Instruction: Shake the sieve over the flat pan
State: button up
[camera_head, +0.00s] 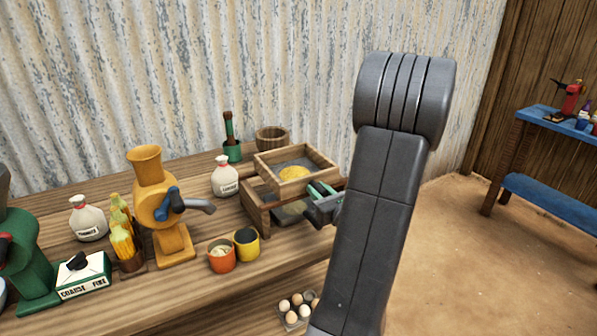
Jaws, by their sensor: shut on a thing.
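The sieve (268,158) is a square wooden frame with a grey mesh and a heap of yellow meal (295,173) on it. It sits above a larger wooden frame (256,208), with a greyish surface visible below. I cannot tell whether the sieve touches the lower frame. I cannot clearly make out which part is the flat pan. My gripper (322,197), with green fingers, is at the sieve's front right side and shut on it. My dark arm hides the area to the right of it.
A yellow grinder (153,195), a white sack (225,178), an orange cup (221,257) and a yellow cup (246,245) stand to the left. A wooden bowl (272,139) and a green bottle-like object (231,145) stand behind. Several eggs (297,301) sit in front.

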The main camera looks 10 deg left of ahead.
jog(key=shift+s+a, duration=0.1)
jog(key=shift+a, duration=0.05)
jog(key=o, duration=0.9)
jog(key=shift+v, duration=4)
jog(key=shift+x, duration=4)
